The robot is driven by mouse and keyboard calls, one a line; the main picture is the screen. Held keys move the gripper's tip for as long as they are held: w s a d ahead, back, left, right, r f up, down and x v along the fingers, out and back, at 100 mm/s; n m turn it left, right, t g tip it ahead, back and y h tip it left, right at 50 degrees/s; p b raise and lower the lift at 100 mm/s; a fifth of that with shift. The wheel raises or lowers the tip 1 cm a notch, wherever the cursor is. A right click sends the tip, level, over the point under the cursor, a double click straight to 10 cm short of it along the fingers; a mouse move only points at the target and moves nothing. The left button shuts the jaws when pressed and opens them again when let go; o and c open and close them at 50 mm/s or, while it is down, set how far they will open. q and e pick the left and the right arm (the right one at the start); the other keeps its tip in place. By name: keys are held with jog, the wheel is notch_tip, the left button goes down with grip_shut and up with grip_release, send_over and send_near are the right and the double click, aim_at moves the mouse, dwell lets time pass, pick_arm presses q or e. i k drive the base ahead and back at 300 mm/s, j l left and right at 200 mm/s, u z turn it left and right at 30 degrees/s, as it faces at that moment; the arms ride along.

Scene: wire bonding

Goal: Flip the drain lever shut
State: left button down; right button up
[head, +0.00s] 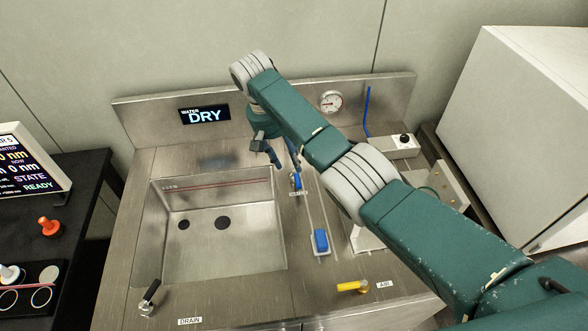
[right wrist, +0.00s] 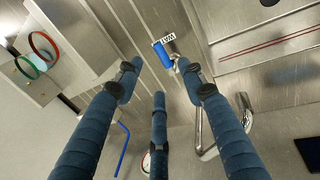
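The drain lever (head: 149,293) has a black handle and a metal base. It stands at the front left of the steel counter, left of the DRAIN label (head: 190,321), with its handle tilted up. My left gripper is not in view.
A yellow air lever (head: 352,287) is at the front right. A blue block (head: 321,240) sits on a narrow strip right of the basin. The back panel carries a DRY display (head: 205,115) and a gauge (head: 331,101). The space above the basin is clear.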

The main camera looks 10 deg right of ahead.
aim_at(152, 290)
jog(key=k, duration=1.5)
